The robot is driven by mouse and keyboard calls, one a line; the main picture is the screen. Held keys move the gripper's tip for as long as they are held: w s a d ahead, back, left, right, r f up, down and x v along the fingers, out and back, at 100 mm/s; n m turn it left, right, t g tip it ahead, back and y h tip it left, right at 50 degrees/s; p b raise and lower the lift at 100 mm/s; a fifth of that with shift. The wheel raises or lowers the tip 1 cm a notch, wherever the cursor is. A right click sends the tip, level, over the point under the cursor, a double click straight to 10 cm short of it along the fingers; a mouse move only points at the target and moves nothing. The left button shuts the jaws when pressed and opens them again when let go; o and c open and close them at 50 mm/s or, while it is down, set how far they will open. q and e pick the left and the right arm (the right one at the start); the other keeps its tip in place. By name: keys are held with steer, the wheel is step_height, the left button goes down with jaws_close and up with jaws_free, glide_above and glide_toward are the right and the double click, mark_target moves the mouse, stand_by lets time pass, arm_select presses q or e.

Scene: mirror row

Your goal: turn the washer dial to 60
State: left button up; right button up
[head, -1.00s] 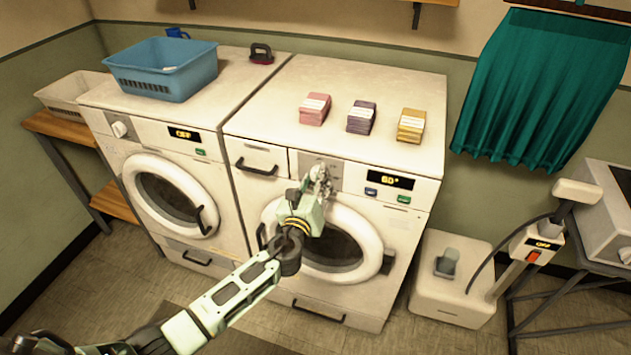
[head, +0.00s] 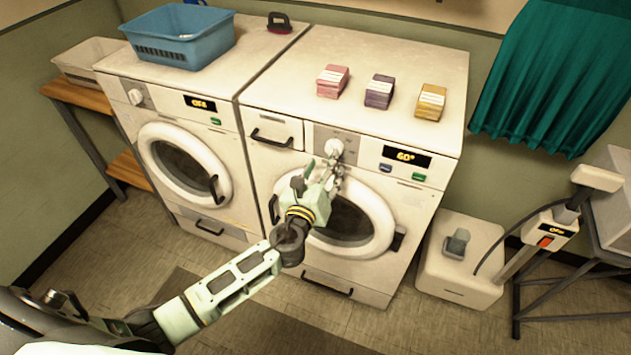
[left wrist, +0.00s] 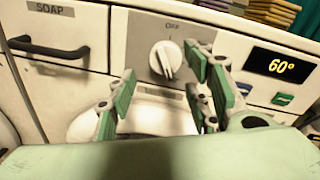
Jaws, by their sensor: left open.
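The washer (head: 345,120) is the right-hand white machine in the head view. The white dial (head: 335,147) sits on a grey panel left of the display; in the left wrist view the dial (left wrist: 166,58) shows whole, below the word OFF. My left gripper (head: 334,172) is in front of the panel, just below the dial. Its green-padded fingers (left wrist: 160,95) are spread, with nothing between them, apart from the dial. My right gripper is not in view.
A soap drawer (head: 273,127) is left of the dial. Below the panel is the round door (head: 380,225). Pink (head: 333,82), purple (head: 380,92) and yellow (head: 430,102) stacks lie on top. A second machine (head: 180,165) reading OFF stands at left, under a blue basket (head: 180,38).

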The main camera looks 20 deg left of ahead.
arm_select(q)
steer(key=s, duration=0.7)
steer(key=shift+d, duration=0.1)
steer(key=s+a+f+n+g, duration=0.2)
steer(key=s+f+n+g, duration=0.15)
steer(key=f, duration=0.75)
steer(key=s+a+f+n+g, duration=0.2)
steer(key=s+f+n, duration=0.3)
steer(key=f, duration=0.6)
steer(key=s+a+f+n+g, duration=0.2)
steer(key=s+f+n+g, duration=0.15)
steer(key=f, duration=0.65)
steer(key=s+f+n+g, duration=0.2)
steer(key=s+f+n, duration=0.4)
steer(key=s, duration=0.6)
steer(key=s+d+f+n+g+b, duration=0.1)
steer(key=s+f+n+g, duration=0.2)
steer(key=s+f+n, duration=0.2)
steer(key=s+d+f+n+g, duration=0.1)
steer(key=s+f+n, duration=0.5)
steer(key=s, duration=1.3)
step_height(320, 180, down, 4)
steer(key=shift+s+f+n+g+h+b, duration=0.1)
steer(key=shift+s+n+g+h+b, duration=0.2)
steer(key=shift+g, duration=0.4)
steer(key=shift+w+d, duration=0.1)
steer(key=shift+w, duration=0.1)
